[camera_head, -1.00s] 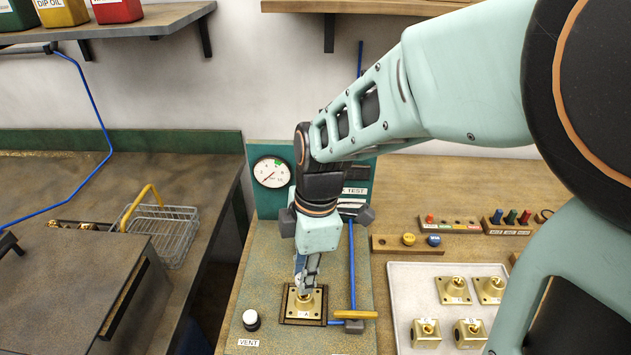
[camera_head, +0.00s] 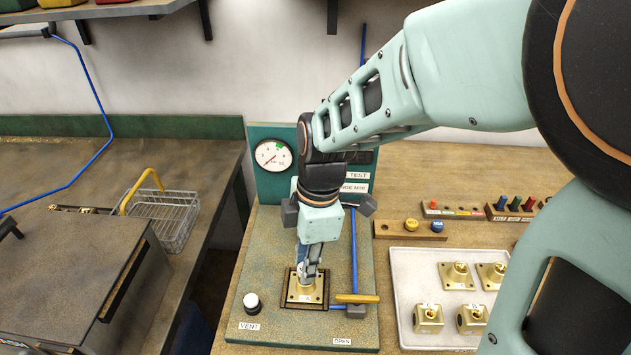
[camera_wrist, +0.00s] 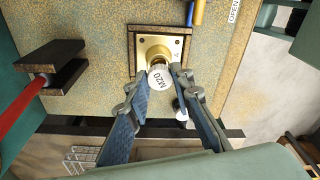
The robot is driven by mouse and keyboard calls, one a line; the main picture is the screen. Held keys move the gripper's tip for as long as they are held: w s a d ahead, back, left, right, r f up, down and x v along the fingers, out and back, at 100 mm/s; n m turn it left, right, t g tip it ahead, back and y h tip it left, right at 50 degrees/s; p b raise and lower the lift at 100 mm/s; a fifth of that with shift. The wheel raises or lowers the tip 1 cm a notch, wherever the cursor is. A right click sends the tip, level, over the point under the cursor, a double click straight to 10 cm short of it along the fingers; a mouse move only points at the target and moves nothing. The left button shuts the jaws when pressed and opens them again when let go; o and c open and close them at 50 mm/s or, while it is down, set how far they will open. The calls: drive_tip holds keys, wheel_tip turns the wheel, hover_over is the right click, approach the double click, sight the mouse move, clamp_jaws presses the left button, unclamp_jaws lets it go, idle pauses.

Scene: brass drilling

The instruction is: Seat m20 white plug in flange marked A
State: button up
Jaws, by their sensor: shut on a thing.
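The white plug (camera_wrist: 160,80) has M20 on its round top. My gripper (camera_wrist: 160,76) is shut on it, one finger on each side. The brass flange marked A (camera_wrist: 144,42) is a square plate with a raised round collar, in a dark frame. In the wrist view the plug overlaps the collar's near edge; I cannot tell how far in it sits.
A brass-coloured lever handle (camera_head: 357,299) is close right of the flange. A white vent button (camera_head: 251,301) is at its left. A pale tray (camera_head: 415,265) with several brass fittings lies right. A gauge (camera_head: 273,156) stands behind. A wire basket (camera_head: 172,222) is on the left bench.

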drive_tip(key=shift+f+b, duration=0.7)
drive_tip(key=shift+f, duration=0.15)
idle(1.6)
idle(0.4)
drive_tip(key=o, duration=1)
drive_tip(key=shift+o, duration=0.4)
drive_tip(key=o, duration=0.3)
drive_tip(key=shift+r+p, duration=2.8)
drive_tip(key=shift+r, duration=0.75)
